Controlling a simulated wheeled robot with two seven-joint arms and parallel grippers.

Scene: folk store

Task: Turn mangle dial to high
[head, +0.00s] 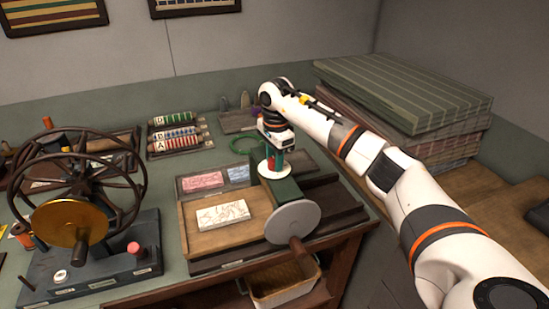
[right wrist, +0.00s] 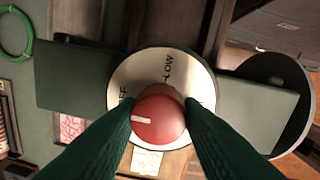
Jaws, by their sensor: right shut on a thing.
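The mangle (head: 286,190) is a dark green body with a grey disc and wooden crank handle, at the centre of the head view. Its round white dial plate (head: 272,174) carries a red knob, seen from above in the right wrist view (right wrist: 158,122). The plate shows "LOW" and part of a word ending in "FF"; the rest is hidden. The knob's white mark points left, near the "FF". My right gripper (head: 277,153) points down over the dial, its green fingers (right wrist: 166,105) shut on the knob's sides. My left gripper is not in view.
A black wheel press with a brass disc (head: 68,222) stands at the left. A printed card (head: 222,215) lies on a wooden board left of the mangle. Ribbon rolls (head: 178,136) and a green ring (head: 248,144) lie behind. Large striped boxes (head: 405,90) are stacked at the right.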

